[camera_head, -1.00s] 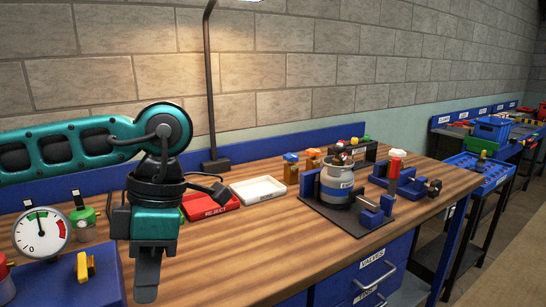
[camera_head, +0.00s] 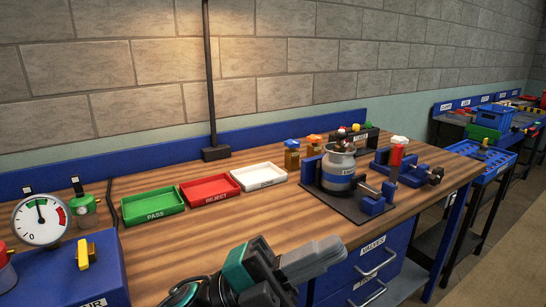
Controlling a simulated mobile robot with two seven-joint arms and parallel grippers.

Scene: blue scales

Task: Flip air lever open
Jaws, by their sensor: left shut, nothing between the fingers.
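The yellow air lever (camera_head: 86,252) stands upright on the front of a blue box marked AIR (camera_head: 110,272) at the lower left. My right gripper is out of view.
Green PASS (camera_head: 152,216), red REJECT (camera_head: 209,200) and white (camera_head: 258,186) trays line the bench back. A grey canister (camera_head: 338,161) stands in a blue fixture to the right. A black lamp post (camera_head: 210,80) rises behind the trays. The wood between the box and my gripper is clear.

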